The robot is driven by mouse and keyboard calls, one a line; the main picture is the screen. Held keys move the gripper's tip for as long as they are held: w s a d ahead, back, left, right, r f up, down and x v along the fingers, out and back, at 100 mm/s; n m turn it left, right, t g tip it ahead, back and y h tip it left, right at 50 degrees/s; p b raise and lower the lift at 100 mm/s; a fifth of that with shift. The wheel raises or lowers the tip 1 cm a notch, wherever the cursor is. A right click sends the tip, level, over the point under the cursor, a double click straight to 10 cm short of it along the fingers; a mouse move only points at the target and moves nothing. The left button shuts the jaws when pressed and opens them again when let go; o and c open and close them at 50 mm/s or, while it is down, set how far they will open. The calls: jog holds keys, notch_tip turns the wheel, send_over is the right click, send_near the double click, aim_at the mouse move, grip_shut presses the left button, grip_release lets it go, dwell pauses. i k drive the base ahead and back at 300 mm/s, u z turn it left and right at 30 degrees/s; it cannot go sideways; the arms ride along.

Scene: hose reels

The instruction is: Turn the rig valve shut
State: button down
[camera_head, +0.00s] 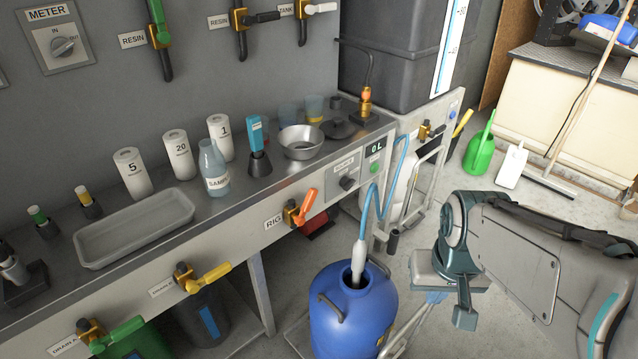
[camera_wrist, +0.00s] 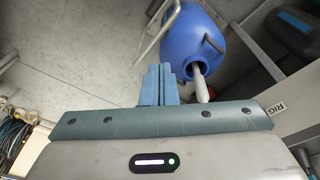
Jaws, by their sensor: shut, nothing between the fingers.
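The rig valve (camera_head: 291,213) is a brass body on the bench's front panel, right of the RIG label (camera_head: 273,222). Its orange handle (camera_head: 307,206) slants up and to the right. My gripper (camera_head: 464,318) is shut and empty, well to the right of the valve and apart from it, beyond the blue drum. In the wrist view my shut fingers (camera_wrist: 160,84) point toward the floor beside the blue drum (camera_wrist: 187,45). The RIG label (camera_wrist: 276,107) shows at the right edge there; the orange handle is not visible in that view.
The blue drum (camera_head: 352,318) stands below the valve, with a pale nozzle (camera_head: 359,256) in its mouth and a blue hose (camera_head: 384,200) looping up. A yellow-handled valve (camera_head: 209,277) and a green-handled valve (camera_head: 117,335) sit farther left.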

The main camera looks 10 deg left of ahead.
aim_at(300, 221)
jog(key=k, duration=0.35)
jog(key=z, duration=0.95)
jog(key=k, duration=0.65)
jog(key=u, duration=1.1)
jog(key=i, duration=1)
jog(key=z, duration=0.05)
